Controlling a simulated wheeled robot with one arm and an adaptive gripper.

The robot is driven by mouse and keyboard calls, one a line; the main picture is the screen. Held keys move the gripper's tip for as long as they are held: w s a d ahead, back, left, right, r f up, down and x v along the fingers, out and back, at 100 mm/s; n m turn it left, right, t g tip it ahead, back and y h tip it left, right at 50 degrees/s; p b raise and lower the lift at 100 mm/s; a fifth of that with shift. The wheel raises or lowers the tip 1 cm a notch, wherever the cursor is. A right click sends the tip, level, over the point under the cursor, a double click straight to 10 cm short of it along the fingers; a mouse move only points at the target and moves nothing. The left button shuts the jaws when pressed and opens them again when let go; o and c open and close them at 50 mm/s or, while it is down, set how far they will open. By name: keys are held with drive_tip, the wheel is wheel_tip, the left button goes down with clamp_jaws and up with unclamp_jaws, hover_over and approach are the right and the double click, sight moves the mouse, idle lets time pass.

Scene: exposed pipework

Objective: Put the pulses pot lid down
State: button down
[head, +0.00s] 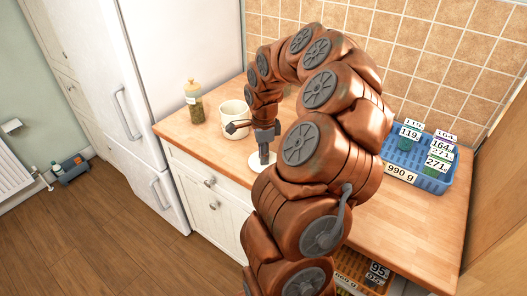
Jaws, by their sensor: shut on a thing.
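The view does not show clearly how high the lid is above the counter. A white pot (232,121) stands upright on the wooden counter, left of and behind my gripper. A dark part of the gripper overlaps it. I cannot read any label on the pot.
A jar with green contents (194,104) stands left of the pot on the counter (178,126). A blue crate (431,184) of labelled items sits at the right. My arm hides the counter's middle. A fridge (150,110) stands at the left; another crate (352,284) is low down.

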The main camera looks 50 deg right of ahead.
drive_tip(key=shift+f+b, duration=0.2)
drive_tip(key=shift+b, duration=0.2)
drive_tip(key=c, duration=1.1)
unclamp_jaws()
drive_tip(key=shift+o, duration=0.2)
drive_tip(key=shift+r, duration=0.1)
